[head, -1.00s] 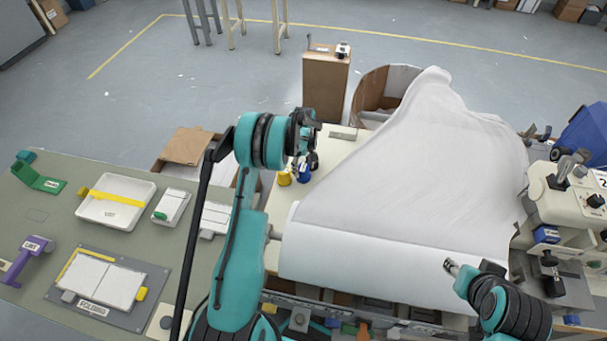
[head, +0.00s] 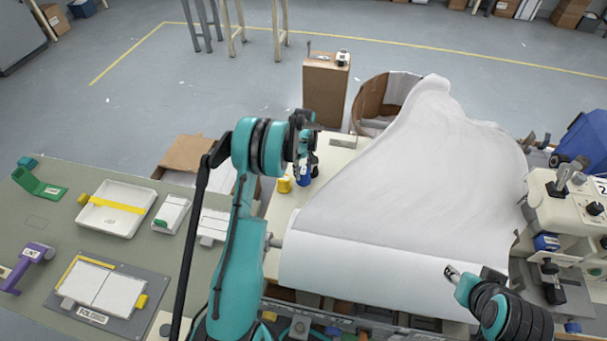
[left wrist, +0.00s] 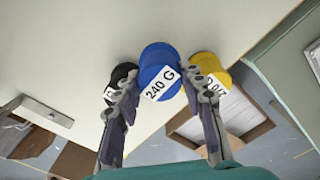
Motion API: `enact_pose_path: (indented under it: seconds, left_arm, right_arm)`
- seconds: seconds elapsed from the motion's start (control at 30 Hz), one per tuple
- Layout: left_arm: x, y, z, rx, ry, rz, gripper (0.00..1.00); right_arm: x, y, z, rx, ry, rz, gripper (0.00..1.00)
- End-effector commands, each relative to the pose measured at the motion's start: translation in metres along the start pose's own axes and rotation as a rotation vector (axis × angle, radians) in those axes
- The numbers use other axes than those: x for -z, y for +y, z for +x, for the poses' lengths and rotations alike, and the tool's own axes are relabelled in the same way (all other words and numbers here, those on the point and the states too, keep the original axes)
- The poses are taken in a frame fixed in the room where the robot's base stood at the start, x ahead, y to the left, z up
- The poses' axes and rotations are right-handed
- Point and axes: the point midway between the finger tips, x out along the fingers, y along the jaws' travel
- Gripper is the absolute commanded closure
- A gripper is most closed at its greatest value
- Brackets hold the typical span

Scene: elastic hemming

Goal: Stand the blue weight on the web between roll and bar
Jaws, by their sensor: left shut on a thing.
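The blue weight (left wrist: 158,70), labelled 240 G, is between the fingers of my left gripper (left wrist: 163,97) in the left wrist view. That gripper is shut on it at the pale table, and it also shows in the head view (head: 303,162). I cannot tell whether the weight (head: 305,176) touches the table. The white web (head: 410,180) spreads to the right, its front part wrapped over the roll (head: 370,270). I cannot make out the bar. My right gripper (head: 455,271) is over the roll's right end; its opening is unclear.
A yellow weight (left wrist: 208,72) and a black weight (left wrist: 122,75) stand close on either side of the blue one. A sewing machine (head: 560,205) stands at the right. A green-grey table (head: 60,225) with trays is at the left.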

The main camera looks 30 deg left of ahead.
Motion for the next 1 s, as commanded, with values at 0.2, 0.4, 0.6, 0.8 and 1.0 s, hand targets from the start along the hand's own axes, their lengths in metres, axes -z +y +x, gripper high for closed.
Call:
enact_pose_path:
  seconds: [0.2,0.4,0.6,0.8,1.0]
  left_arm:
    - [-0.03,0.012,-0.033,0.0,0.0,0.004,1.0]
    - [-0.065,0.025,-0.055,0.0,0.0,0.003,1.0]
    - [-0.091,0.035,-0.072,0.0,0.0,0.003,1.0]
    - [-0.105,0.041,-0.08,0.0,0.0,0.002,1.0]
    - [-0.109,0.043,-0.083,0.0,0.0,0.0,1.0]
  right_arm:
    - [0.004,0.0,-0.006,0.0,0.0,0.0,0.6]
    - [0.007,0.0,-0.009,0.0,0.0,0.0,0.6]
    - [0.009,0.0,-0.012,0.0,0.0,0.0,0.6]
    - [0.009,0.0,-0.013,0.0,0.0,0.0,0.6]
    - [0.009,0.0,-0.013,0.0,0.0,0.0,0.6]
